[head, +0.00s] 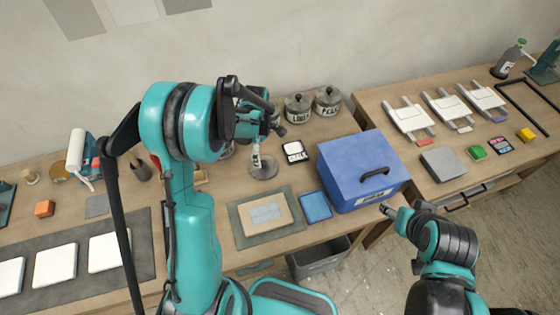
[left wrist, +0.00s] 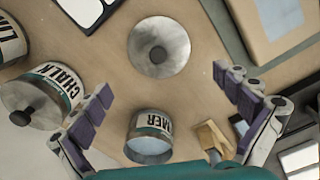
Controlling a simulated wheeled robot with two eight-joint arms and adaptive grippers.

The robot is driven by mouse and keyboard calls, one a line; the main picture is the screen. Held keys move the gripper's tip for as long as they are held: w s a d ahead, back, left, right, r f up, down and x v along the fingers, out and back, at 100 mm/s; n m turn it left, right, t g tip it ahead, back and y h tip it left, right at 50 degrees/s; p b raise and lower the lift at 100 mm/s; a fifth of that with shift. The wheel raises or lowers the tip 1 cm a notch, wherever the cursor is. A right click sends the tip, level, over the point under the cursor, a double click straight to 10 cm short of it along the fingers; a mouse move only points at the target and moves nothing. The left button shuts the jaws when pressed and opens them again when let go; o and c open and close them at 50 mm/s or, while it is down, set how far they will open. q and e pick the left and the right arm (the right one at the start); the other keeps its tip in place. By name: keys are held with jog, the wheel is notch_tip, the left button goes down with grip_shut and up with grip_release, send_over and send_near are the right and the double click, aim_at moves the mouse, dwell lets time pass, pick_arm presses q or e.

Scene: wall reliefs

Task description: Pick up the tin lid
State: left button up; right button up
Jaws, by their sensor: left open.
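The tin lid is a round grey metal disc with a dark knob in its middle. It lies flat, knob up, on the wooden bench, at the top middle of the left wrist view (left wrist: 172,62) and left of the blue box in the head view (head: 265,171). My left gripper (head: 268,142) is above it, open and empty; its spread fingers also show in the left wrist view (left wrist: 162,84), with the lid beyond the gap and apart from them. An open tin (left wrist: 150,148) stands below the lid in that view. My right gripper (head: 390,210) is near the blue box, its fingers unclear.
Lidded tins (head: 297,108) stand by the wall, one labelled CHALK (left wrist: 50,92) in the wrist view. A blue box (head: 345,165) and a blue pad (head: 316,206) are right of the lid. A board (head: 242,232) lies in front.

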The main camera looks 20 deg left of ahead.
aim_at(263, 163)
pick_arm(q)
jog(key=shift+w+d+f+n, duration=0.15)
jog(key=shift+w+f+n, duration=0.05)
jog(key=shift+f, duration=0.2)
jog(key=shift+w+d+f+n, duration=0.1)
jog(key=shift+w+f+n, duration=0.1)
jog(key=shift+f, duration=0.2)
notch_tip(263, 163, down, 8)
jog(key=shift+s+a+r+b, duration=0.15)
jog(key=shift+r+b, duration=0.1)
jog(key=shift+b, duration=0.35)
jog(key=shift+r, duration=0.1)
grip_shut()
